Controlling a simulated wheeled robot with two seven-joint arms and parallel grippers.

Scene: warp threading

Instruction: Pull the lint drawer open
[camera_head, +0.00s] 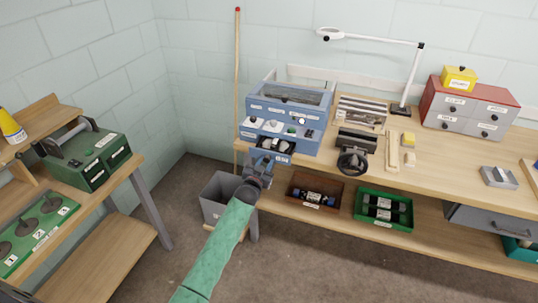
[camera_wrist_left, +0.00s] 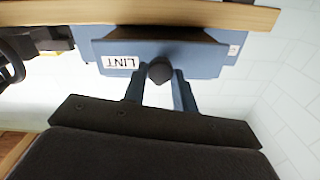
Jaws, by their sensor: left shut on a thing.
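The lint drawer is a blue drawer with a white LINT label (camera_wrist_left: 118,62) and a dark round knob (camera_wrist_left: 159,71). In the head view the drawer front (camera_head: 272,156) sits low on the blue machine (camera_head: 305,98) at the table's front edge. In the left wrist view the drawer (camera_wrist_left: 215,62) stands out past the wooden edge, with a dark opening at its top. My left gripper (camera_head: 262,166) is at the drawer front; in the wrist view its fingers (camera_wrist_left: 160,88) are shut on the knob. My right gripper is not in view.
A grey bin (camera_head: 213,198) stands on the floor beside my left arm. A brown crate (camera_head: 316,203) and a green crate (camera_head: 384,221) sit on the shelf below. A dark vise-like device (camera_head: 353,150) stands right of the machine. The floor in front is clear.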

